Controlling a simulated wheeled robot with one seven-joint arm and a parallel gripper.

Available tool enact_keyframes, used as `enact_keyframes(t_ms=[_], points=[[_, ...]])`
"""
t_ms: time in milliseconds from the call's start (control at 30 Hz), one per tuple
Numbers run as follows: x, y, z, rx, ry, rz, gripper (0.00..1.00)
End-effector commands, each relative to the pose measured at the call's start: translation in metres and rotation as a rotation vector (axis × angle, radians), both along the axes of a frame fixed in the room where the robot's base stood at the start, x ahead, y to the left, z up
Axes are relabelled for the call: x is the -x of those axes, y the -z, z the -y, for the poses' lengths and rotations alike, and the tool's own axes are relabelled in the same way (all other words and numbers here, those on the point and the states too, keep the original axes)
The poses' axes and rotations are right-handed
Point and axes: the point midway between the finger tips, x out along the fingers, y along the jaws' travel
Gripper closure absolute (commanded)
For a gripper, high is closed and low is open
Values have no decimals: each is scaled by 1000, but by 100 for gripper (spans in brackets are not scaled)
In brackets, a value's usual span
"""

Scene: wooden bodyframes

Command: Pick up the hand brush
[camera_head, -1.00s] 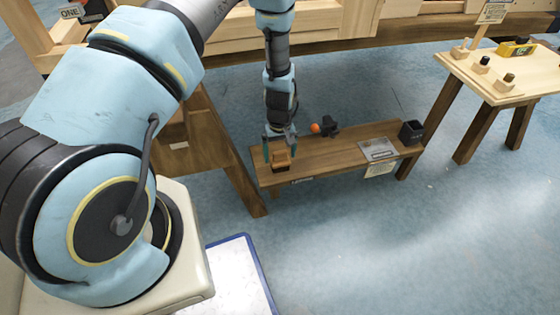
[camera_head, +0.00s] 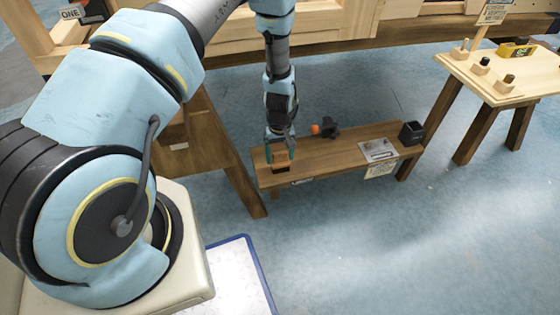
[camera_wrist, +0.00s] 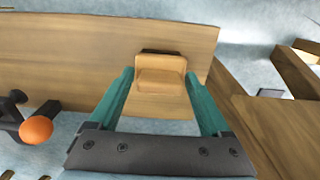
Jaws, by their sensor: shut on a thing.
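The hand brush (camera_wrist: 161,74) is a small tan wooden block with a dark strip along its far edge. It sits between my gripper's two teal fingers near one end of the low wooden bench (camera_head: 335,153). My gripper (camera_wrist: 158,80) points down and is shut on the brush. In the head view my gripper (camera_head: 280,156) is at the bench's left end, and the brush (camera_head: 281,167) shows only partly, low between the fingers. I cannot tell whether it still touches the bench.
A metal plate (camera_head: 378,149) and a black box (camera_head: 411,132) are at the bench's right end. A wooden trestle leg (camera_head: 232,160) stands close to the left. Open floor lies in front.

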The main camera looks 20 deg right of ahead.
Motion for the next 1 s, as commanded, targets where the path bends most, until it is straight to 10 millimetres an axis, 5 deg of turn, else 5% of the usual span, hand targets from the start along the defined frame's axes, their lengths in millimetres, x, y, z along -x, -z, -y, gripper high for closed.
enact_keyframes(t_ms=[267, 700, 1000], points=[[-1, -10, 1, 2, 0, 2, 75], [0, -88, 1, 1, 1, 2, 75], [0, -100, 0, 0, 0, 0, 75]])
